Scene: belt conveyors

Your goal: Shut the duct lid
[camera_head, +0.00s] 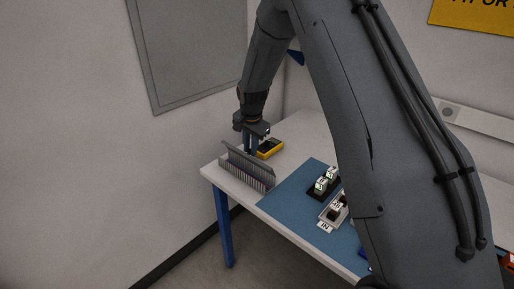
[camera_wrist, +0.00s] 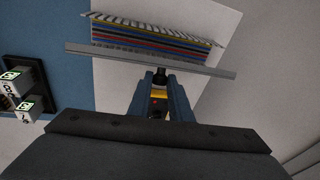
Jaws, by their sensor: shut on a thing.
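The grey slotted wire duct (camera_head: 262,184) stands at the table's left end; in the wrist view its toothed wall (camera_wrist: 160,24) shows with coloured wires running along inside. The duct lid (camera_head: 243,160) is a long grey strip, raised along one side of the duct. In the wrist view the lid (camera_wrist: 110,53) crosses in front of the wires, which are still visible beyond it. My gripper (camera_head: 252,152) is at the lid's back side.
A yellow meter (camera_head: 270,148) lies on the table just behind my gripper. A blue mat (camera_head: 288,196) with small labelled blocks (camera_head: 328,178) lies to the right of the duct. The wall is close on the left. The white tabletop (camera_head: 300,130) behind is clear.

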